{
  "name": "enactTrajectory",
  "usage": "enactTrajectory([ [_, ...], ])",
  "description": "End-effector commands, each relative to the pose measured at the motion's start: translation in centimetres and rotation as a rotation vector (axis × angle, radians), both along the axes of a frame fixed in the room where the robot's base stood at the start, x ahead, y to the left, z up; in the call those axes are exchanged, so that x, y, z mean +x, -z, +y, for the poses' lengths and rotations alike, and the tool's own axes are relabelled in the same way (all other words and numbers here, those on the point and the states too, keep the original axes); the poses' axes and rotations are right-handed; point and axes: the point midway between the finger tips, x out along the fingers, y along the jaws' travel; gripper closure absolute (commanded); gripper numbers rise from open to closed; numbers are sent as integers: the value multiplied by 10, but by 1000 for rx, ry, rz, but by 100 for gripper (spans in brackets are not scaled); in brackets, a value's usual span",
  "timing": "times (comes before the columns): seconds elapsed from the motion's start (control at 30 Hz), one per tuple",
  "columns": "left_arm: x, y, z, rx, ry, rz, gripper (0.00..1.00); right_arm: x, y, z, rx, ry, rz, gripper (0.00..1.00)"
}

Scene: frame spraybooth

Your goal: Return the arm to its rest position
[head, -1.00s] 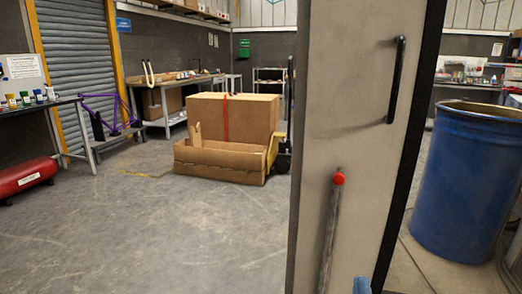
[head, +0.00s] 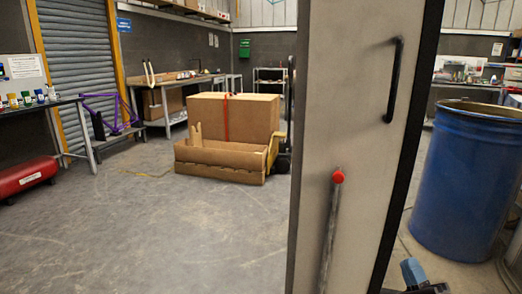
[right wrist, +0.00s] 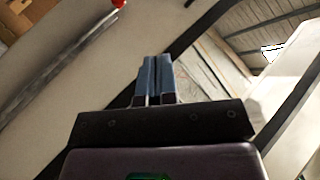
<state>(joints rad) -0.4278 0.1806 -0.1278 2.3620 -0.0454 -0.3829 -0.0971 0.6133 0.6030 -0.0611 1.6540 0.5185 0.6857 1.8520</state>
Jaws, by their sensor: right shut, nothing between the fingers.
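My right gripper (head: 412,272) shows at the bottom of the head view, right of the grey door panel (head: 352,130) and left of the blue barrel. In the right wrist view its two blue fingers (right wrist: 157,80) lie together, shut with nothing between them. The panel's edge passes behind the fingers in that view. The panel has a black handle (head: 394,80) and a grey rod with a red knob (head: 338,176). My left gripper is not in view.
A blue barrel (head: 467,185) stands at the right. Cardboard boxes (head: 225,118) sit on the floor beyond the panel. A purple bike frame (head: 108,115) and a red tank (head: 25,176) are at the left. The floor at left centre is clear.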

Motion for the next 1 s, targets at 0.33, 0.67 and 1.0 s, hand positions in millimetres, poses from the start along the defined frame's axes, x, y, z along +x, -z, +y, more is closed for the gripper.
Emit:
enactTrajectory([
  [0.33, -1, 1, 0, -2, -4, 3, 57, -72, 72, 15, -501, 169, 165, 100],
  [0.67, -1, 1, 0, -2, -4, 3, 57, -196, 144, 27, -1306, 247, 271, 100],
  [1.0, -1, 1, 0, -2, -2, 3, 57, -322, 171, 26, -2079, 110, 188, 100],
])
